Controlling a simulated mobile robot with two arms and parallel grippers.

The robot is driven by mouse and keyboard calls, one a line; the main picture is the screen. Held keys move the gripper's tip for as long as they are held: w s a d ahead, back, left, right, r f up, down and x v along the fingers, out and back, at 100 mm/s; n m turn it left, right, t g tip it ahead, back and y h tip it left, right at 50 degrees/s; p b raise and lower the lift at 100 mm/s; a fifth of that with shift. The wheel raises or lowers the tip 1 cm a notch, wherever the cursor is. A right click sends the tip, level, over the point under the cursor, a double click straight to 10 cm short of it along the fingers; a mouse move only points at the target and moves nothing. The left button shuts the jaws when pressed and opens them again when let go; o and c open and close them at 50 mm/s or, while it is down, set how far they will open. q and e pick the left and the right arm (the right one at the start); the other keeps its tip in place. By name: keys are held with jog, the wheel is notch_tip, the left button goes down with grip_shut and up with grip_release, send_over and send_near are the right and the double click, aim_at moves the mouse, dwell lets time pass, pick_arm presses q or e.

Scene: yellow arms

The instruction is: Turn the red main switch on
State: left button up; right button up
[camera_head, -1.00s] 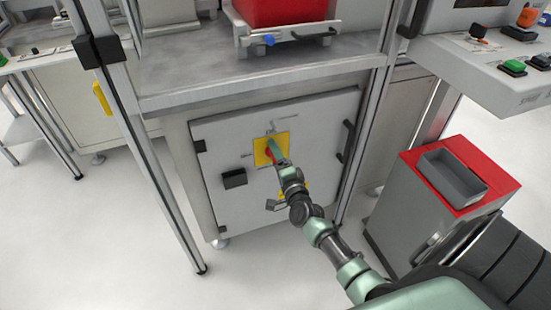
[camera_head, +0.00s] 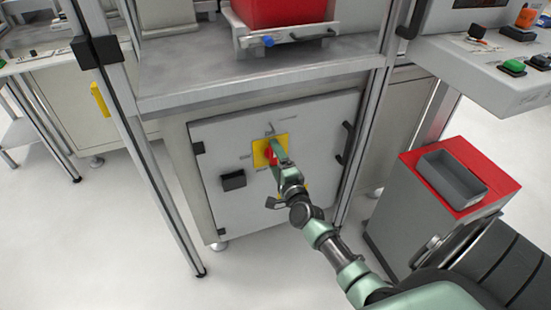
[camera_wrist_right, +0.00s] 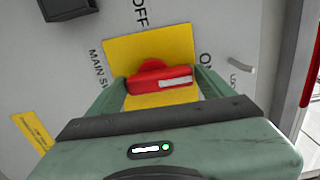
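The red main switch (camera_wrist_right: 152,79) is a rotary handle on a yellow plate (camera_wrist_right: 185,50), on the cabinet door. In the right wrist view its white mark lies toward the right end, on the side of the ON label; the OFF label is above the plate. The switch (camera_head: 268,154) is partly hidden by my gripper in the head view. My right gripper (camera_wrist_right: 161,76) is at the switch, its two green fingers apart with the handle between them. Whether the fingers touch the handle is hard to tell. My left gripper is not in view.
The grey cabinet door (camera_head: 225,205) has a black latch (camera_head: 233,180) and a handle at right. A metal frame post (camera_head: 160,180) stands in front at left. A red-topped grey box (camera_head: 435,205) stands at right. A worktop (camera_head: 200,75) overhangs the door.

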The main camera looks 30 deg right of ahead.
jog(key=shift+o, duration=0.9)
jog(key=shift+s, duration=0.2)
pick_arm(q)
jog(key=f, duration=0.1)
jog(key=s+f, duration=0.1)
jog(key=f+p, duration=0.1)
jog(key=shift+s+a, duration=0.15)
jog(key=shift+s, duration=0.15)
pick_arm(e)
jog(key=v, duration=0.7)
jog(key=shift+s, duration=0.2)
jog(key=shift+a, duration=0.15)
